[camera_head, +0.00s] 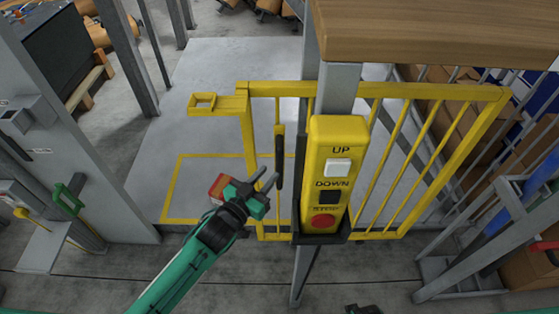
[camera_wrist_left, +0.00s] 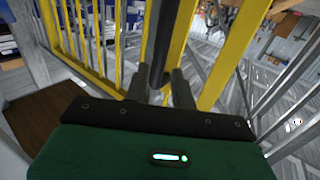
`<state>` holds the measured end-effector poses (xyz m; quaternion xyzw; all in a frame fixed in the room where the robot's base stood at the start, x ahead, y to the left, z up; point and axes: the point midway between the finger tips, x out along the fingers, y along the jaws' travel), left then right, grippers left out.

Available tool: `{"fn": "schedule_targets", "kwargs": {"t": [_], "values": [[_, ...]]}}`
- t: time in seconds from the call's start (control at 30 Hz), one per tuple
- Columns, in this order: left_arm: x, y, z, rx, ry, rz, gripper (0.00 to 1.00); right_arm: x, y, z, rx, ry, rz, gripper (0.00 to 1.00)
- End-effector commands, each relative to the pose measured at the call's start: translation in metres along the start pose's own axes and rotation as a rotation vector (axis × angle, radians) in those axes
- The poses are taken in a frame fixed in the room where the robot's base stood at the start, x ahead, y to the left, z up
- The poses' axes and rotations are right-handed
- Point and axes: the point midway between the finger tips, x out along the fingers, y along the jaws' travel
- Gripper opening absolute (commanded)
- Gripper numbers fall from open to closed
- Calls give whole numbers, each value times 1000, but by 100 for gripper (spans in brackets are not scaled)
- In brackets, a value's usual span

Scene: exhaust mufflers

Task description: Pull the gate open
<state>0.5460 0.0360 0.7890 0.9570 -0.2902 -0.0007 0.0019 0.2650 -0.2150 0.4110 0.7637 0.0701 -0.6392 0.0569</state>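The yellow barred gate (camera_head: 448,150) stands behind a post and spans the middle and right of the head view. Its black vertical handle (camera_head: 279,150) is on the left part of the gate. My left gripper (camera_head: 268,179) is just left of the handle's lower part, fingers apart. In the left wrist view, the dark handle (camera_wrist_left: 161,45) lies ahead, lined up between the two open fingertips (camera_wrist_left: 158,86); contact cannot be told. A small dark shape at the bottom edge of the head view may be my right gripper (camera_head: 362,309); its fingers are not clear.
A yellow control box (camera_head: 330,130) with UP, DOWN and red buttons is on the post close right of my left gripper. A wooden top (camera_head: 440,35) overhangs the upper right. Grey floor with a yellow outline (camera_head: 200,190) is open behind the gate's left side.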

Motion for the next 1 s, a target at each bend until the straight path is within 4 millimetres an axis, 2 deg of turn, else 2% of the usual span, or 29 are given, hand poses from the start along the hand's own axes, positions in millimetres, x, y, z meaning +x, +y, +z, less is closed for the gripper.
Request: {"fn": "schedule_targets", "kwargs": {"t": [0.1, 0.33, 0.5, 0.77, 0.9, 1.0], "values": [[24, 0, -1, 0, 2, 0, 26, 2, 0, 2, -1, -2, 0, 0], [55, 0, -1, 0, 1, 0, 26, 4, 0, 4, -1, -2, 1, 0], [64, 0, 0, 0, 0, 0, 26, 4, 1, 4, -1, -1, 1, 0], [65, 0, 0, 0, 0, 0, 26, 4, 1, 4, -1, -1, 1, 0], [65, 0, 0, 0, 0, 0, 2, 4, 1, 4, -1, -1, 1, 0], [65, 0, 0, 0, 0, 0, 0, 4, 1, 3, -1, -1, 1, 0]]}}
